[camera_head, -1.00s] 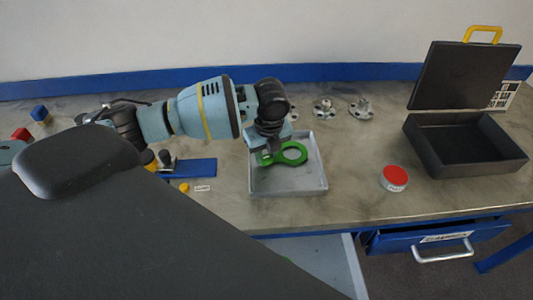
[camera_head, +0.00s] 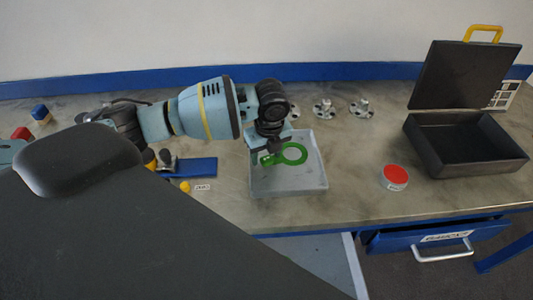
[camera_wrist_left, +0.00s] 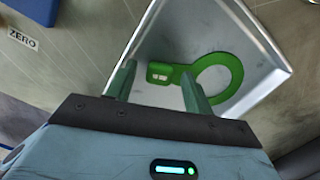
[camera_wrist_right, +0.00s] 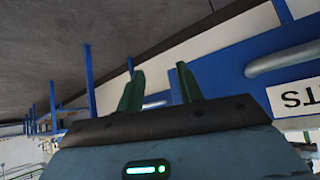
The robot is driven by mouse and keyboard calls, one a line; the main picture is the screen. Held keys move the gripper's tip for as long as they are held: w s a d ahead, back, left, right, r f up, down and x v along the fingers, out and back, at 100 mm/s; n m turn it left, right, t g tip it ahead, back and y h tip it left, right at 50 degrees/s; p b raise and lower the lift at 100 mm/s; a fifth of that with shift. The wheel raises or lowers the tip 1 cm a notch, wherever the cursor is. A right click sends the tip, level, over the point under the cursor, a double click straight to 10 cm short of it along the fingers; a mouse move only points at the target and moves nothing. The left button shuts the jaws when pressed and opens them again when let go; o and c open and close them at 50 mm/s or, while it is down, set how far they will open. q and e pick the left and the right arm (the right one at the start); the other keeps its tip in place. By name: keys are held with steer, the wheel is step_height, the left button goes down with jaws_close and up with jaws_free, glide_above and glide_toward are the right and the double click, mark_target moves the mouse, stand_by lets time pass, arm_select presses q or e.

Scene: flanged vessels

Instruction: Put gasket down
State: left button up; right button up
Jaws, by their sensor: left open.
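The green gasket (camera_head: 291,154), a flat ring with a tab, lies in the grey tray (camera_head: 289,190) on the bench. It also shows in the left wrist view (camera_wrist_left: 219,75), with its tab towards my fingers. My left gripper (camera_head: 270,155) is over the tray at the tab end of the gasket. In the left wrist view its two fingers (camera_wrist_left: 158,88) stand apart on either side of the tab. I cannot tell whether the fingers touch it. My right gripper (camera_wrist_right: 158,88) shows only in its own wrist view, with fingers apart and nothing between them.
Several metal flanged parts (camera_head: 324,109) stand behind the tray. A red-topped round tin (camera_head: 395,177) and an open black case (camera_head: 465,145) are to the right. A blue plate (camera_head: 190,167) lies left of the tray. A blue drawer (camera_head: 436,237) is below the bench edge.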

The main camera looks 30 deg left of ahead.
arm_select(q)
step_height(320, 180, up, 12)
steer(key=d+p, duration=0.1)
steer(key=shift+s+d, duration=0.15)
steer(key=shift+s, duration=0.2)
steer(key=shift+f, duration=0.1)
